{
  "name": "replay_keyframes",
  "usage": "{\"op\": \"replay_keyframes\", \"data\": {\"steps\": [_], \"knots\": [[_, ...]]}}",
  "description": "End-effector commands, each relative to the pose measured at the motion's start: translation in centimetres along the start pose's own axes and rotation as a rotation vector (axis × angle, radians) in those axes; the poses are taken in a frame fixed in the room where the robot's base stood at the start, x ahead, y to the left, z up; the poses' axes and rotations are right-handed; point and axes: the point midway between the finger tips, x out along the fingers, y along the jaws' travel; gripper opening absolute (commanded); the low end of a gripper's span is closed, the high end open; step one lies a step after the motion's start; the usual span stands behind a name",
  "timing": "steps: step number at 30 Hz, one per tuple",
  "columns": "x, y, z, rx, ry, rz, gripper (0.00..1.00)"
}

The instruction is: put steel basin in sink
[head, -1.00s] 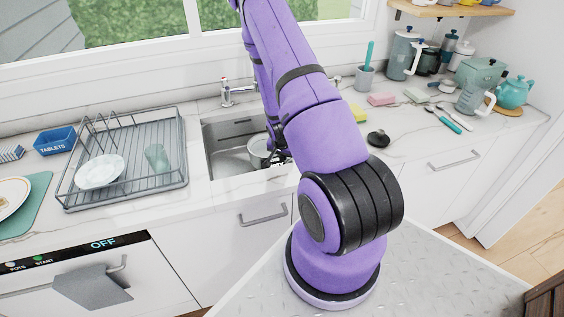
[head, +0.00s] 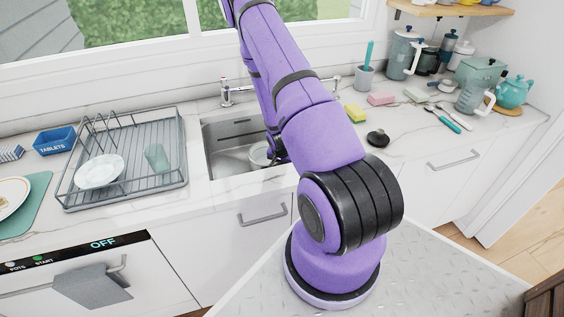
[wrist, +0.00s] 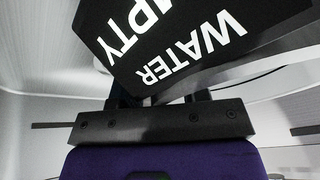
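The steel basin (head: 260,155) shows in the head view as a small pale round vessel inside the sink (head: 222,165), partly hidden behind my purple arm. My gripper (head: 277,154) is at its right side, mostly hidden by the arm. In the wrist view, my gripper's fingers (wrist: 165,98) show only as short dark stubs, their tips hidden by a black panel (wrist: 190,35) lettered "WATER" and "MPTY". A pale metal rim (wrist: 265,68) crosses just beyond the gripper. Whether the fingers close on the rim cannot be seen.
A faucet (head: 238,92) stands behind the sink. A dish rack (head: 125,155) with a plate and a cup is left of it. Sponges (head: 380,98), a black stopper (head: 377,138) and utensils lie to the right. Jugs (head: 404,55) and a teapot (head: 514,92) stand farther right.

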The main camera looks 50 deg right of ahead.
Motion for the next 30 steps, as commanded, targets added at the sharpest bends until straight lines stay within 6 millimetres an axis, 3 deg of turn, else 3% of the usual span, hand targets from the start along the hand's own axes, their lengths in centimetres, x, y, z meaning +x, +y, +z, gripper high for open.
{"op": "replay_keyframes", "data": {"steps": [10, 24, 30], "knots": [[-1.4, -0.1, -0.1, 0.000, 0.001, -0.001, 0.41], [-8.9, -0.1, -0.1, 0.001, 0.001, -0.001, 0.41], [-11.2, -0.1, -0.1, 0.000, 0.002, -0.001, 0.41]]}}
